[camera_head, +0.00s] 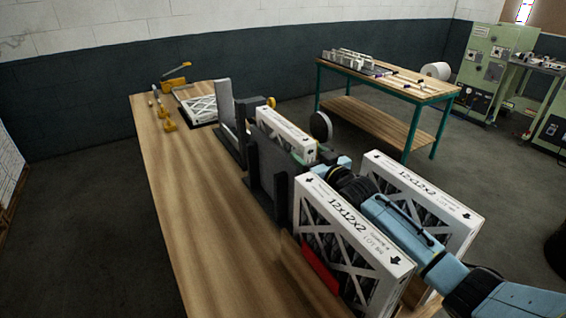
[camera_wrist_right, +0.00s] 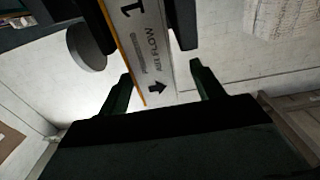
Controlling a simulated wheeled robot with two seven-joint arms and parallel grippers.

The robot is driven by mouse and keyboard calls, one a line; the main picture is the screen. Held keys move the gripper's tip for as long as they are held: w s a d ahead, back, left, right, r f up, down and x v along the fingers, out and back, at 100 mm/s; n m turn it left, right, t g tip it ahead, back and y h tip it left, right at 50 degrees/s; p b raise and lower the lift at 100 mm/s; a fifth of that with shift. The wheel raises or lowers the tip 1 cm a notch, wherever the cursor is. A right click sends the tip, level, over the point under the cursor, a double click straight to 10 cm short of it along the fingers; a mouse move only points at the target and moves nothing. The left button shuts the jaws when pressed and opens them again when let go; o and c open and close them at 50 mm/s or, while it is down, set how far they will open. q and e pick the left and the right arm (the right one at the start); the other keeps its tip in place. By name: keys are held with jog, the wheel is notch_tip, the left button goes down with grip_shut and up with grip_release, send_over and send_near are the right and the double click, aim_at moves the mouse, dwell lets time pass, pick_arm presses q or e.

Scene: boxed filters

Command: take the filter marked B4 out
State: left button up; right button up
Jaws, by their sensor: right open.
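Boxed filters with white frames stand on edge along the right side of the wooden bench. A third filter (camera_head: 285,128) stands farther back, behind a dark upright plate. I see no contact. My left gripper is out of view.
Dark upright plates (camera_head: 268,180) stand between the filters on the bench (camera_head: 185,190). A red piece (camera_head: 320,268) is by the near filter. The bench's left side is clear. A second table (camera_head: 420,88) stands behind.

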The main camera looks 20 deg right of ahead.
jog(key=shift+w+a+f, duration=0.1)
jog(key=shift+w+f, duration=0.05)
jog(key=shift+w, duration=2.1)
jog(key=c, duration=1.3)
grip_shut()
jog(key=shift+r, duration=0.2)
